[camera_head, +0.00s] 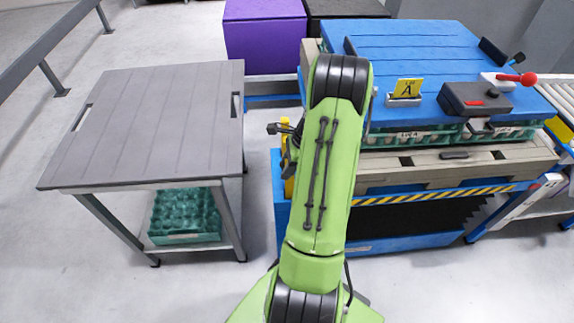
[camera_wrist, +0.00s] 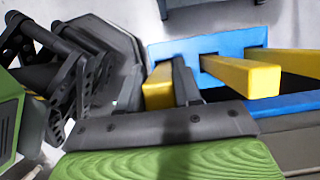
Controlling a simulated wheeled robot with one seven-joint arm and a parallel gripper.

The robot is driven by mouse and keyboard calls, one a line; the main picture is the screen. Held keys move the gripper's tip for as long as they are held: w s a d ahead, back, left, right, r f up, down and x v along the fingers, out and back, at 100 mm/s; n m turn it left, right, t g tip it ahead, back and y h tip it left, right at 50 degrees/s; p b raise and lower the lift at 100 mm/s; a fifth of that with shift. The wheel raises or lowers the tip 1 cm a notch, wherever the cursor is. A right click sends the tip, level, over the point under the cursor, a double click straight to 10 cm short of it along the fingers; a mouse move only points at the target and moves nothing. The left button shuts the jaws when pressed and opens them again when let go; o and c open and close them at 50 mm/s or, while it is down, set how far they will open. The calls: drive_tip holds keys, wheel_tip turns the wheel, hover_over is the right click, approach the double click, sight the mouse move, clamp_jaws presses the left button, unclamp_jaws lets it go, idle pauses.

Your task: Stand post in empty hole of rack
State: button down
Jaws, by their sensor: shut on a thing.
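In the wrist view, my gripper (camera_wrist: 166,84) is shut on a yellow post (camera_wrist: 157,93), the leftmost of the yellow posts there. A dark finger stands along the post's right side. The blue rack (camera_wrist: 222,42) lies behind it, with two other yellow posts (camera_wrist: 240,76) standing out of it to the right. The held post's far end lines up with the left part of the rack. The finger hides where they meet, so I cannot tell whether it is in a hole. In the head view my green arm hides most of this; a bit of yellow shows beside it.
A grey table (camera_head: 160,120) stands at left, with a green egg tray (camera_head: 186,216) on its lower shelf. A blue-topped stack (camera_head: 420,50) with a yellow sign (camera_head: 409,88) and a red-knobbed latch (camera_head: 520,79) is at right. A purple crate (camera_head: 264,35) stands behind. Floor shows between table and stack.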

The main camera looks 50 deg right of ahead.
drive_tip(key=c, duration=0.7)
unclamp_jaws()
drive_tip(key=p+v, duration=0.6)
drive_tip(key=v, duration=0.9)
drive_tip(key=shift+s+d+r+p, duration=0.1)
drive_tip(key=shift+d+r+p, duration=0.1)
drive_tip(key=shift+r+p, duration=0.2)
